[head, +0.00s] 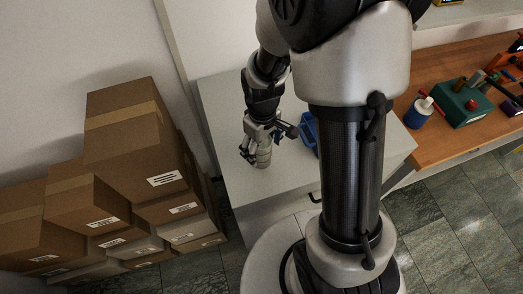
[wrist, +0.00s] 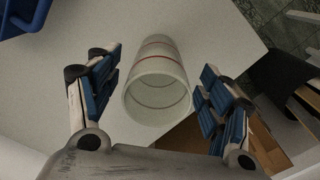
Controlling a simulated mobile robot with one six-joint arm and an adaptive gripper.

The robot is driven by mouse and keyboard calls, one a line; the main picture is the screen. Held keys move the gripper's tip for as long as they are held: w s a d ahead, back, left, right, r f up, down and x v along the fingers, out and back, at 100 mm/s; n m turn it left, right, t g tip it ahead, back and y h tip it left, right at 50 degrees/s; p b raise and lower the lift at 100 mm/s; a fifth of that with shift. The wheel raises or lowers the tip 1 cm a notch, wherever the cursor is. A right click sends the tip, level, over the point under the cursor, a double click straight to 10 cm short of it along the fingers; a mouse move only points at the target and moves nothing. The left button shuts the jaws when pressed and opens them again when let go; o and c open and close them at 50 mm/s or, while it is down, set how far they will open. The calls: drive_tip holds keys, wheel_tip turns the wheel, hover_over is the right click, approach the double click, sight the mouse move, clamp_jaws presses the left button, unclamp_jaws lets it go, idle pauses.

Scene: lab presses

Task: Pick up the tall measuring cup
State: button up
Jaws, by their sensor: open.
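The tall measuring cup (wrist: 158,75) is a pale, translucent cylinder with reddish rings. In the wrist view its open rim faces the camera, and it stands on the grey-white cabinet top. My gripper (wrist: 158,88) is open, with one blue-padded finger on each side of the cup and a visible gap on both sides. In the head view the cup (head: 263,158) shows at the lower end of my gripper (head: 260,145), near the left part of the cabinet top. The gripper fingers partly hide the cup there.
A blue bin (head: 309,132) stands on the cabinet top (head: 240,185), right of the cup and partly behind my arm. Stacked cardboard boxes (head: 135,140) stand on the left. A wooden bench (head: 450,145) with a green device (head: 461,105) is on the right.

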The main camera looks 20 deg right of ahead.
drive_tip(key=f, duration=0.4)
drive_tip(key=shift+w+f+b, duration=0.15)
drive_tip(key=shift+w+b, duration=0.1)
drive_tip(key=shift+b, duration=0.15)
drive_tip(key=shift+c, duration=0.3)
drive_tip(key=c, duration=1.1)
